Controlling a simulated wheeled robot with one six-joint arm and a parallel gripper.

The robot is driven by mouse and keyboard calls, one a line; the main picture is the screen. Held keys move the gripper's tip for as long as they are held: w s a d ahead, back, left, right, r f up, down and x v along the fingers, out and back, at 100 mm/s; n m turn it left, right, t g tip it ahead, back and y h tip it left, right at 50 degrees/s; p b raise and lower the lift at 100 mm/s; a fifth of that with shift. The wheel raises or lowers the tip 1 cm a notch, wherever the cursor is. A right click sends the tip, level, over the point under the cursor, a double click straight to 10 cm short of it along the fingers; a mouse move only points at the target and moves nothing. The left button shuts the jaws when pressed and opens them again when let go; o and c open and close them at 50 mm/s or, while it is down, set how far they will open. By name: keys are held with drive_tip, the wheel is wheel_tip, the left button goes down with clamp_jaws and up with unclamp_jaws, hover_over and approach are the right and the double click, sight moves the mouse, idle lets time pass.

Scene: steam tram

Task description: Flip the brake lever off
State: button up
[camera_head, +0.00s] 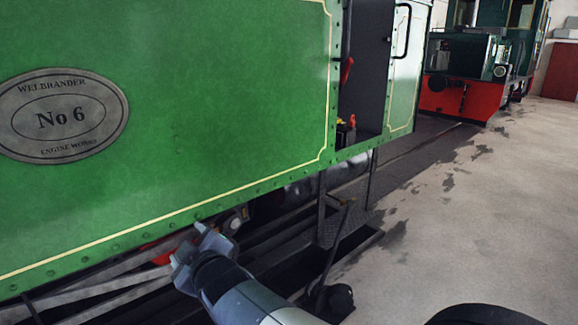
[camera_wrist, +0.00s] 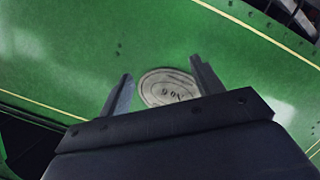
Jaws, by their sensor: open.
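My gripper (camera_head: 196,246) is open and empty, close to the lower edge of the green tram side (camera_head: 220,100) in the head view. In the wrist view its two fingers (camera_wrist: 160,68) stand apart, with the oval No 6 plate (camera_wrist: 168,87) showing upside down between them. No brake lever can be named with certainty. A red handle-like part (camera_head: 347,70) shows inside the open cab doorway, to the right of and above my gripper. A thin dark rod (camera_head: 335,245) leans beside the step below the doorway. My gripper is apart from both.
The cab doorway (camera_head: 367,65) has a dark grab rail (camera_head: 403,30) on its right. A metal step (camera_head: 335,225) hangs below it. Grey floor (camera_head: 480,220) lies open to the right. A second green and red engine (camera_head: 465,80) stands behind.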

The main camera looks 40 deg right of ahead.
drive_tip(key=w+r+n+t, duration=0.1)
drive_tip(key=r+n, duration=0.1)
drive_tip(key=r, duration=0.1)
drive_tip(key=w+r+n+t+b, duration=0.1)
drive_tip(key=w+r+n+t, duration=0.1)
drive_tip(key=r, duration=0.1)
drive_tip(key=w+r+n+t+y+b, duration=0.1)
drive_tip(key=r+n, duration=0.1)
drive_tip(key=shift+w+d+r+t, duration=0.3)
drive_tip(key=shift+r+t, duration=0.1)
drive_tip(key=shift+c, duration=1.4)
drive_tip(key=r+n+t+y, duration=0.1)
drive_tip(key=r+n, duration=0.1)
drive_tip(key=r+n+t+y+b, duration=0.1)
drive_tip(key=r+n+y, duration=0.1)
drive_tip(key=r+n, duration=0.1)
drive_tip(key=a+r+n+t+y+b, duration=0.1)
drive_tip(key=r+n, duration=0.2)
drive_tip(key=shift+w+r+t, duration=0.2)
drive_tip(key=shift+r+t, duration=0.05)
drive_tip(key=shift+t, duration=0.15)
drive_tip(key=c, duration=0.6)
drive_tip(key=shift+r+n+y, duration=0.2)
drive_tip(key=shift+n+y, duration=0.1)
drive_tip(key=shift+c, duration=0.9)
clamp_jaws()
drive_tip(key=shift+s, duration=0.1)
